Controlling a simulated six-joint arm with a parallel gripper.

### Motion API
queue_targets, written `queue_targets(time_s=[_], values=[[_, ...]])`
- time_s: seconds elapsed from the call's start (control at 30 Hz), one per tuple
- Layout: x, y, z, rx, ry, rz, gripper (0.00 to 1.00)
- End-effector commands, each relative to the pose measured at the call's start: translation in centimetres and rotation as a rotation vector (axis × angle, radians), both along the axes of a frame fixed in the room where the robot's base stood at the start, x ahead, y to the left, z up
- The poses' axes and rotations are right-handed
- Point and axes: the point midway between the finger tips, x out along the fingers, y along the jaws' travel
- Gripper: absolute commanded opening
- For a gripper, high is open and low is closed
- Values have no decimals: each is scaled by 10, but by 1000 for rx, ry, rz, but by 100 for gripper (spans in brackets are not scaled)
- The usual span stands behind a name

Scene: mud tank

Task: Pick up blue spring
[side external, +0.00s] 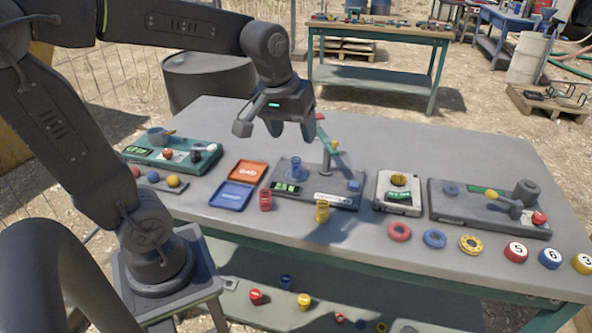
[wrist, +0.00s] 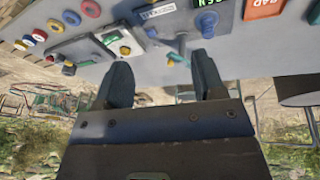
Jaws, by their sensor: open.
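The blue spring (side external: 295,168) is a small upright blue coil standing on the back left of a grey device (side external: 318,199) with a green display. In the wrist view a small blue piece that looks like the same spring (wrist: 208,29) shows near the top, just beyond the right finger. My gripper (side external: 275,131) hangs above the table, up and slightly left of the spring in the side view, apart from it. In the wrist view my gripper (wrist: 163,78) has its two fingers wide apart with nothing between them.
A post with a teal arm (side external: 327,148) and yellow tip rises right of the spring. A red spring (side external: 265,200) and a yellow spring (side external: 322,211) stand in front. Orange (side external: 248,171) and blue (side external: 231,195) trays lie left. The table's back left is clear.

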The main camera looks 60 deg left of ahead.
Motion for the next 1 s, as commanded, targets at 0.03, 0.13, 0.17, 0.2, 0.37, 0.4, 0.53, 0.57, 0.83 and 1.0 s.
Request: queue_targets(time_s=[0.03, 0.13, 0.17, 0.2, 0.37, 0.4, 0.53, 0.57, 0.83, 1.0], values=[[17, 18, -6, -26, 36, 103, 63], [45, 51, -20, -73, 90, 302, 63], [52, 62, -25, -87, 104, 362, 63], [62, 77, -32, -104, 124, 441, 63], [87, 129, -65, -159, 193, 715, 63], [90, 140, -72, -168, 205, 768, 63], [97, 162, -89, -189, 233, 884, 63], [97, 166, -92, -192, 236, 900, 63], [98, 170, -127, -197, 247, 928, 63], [98, 170, -159, -196, 246, 926, 63]])
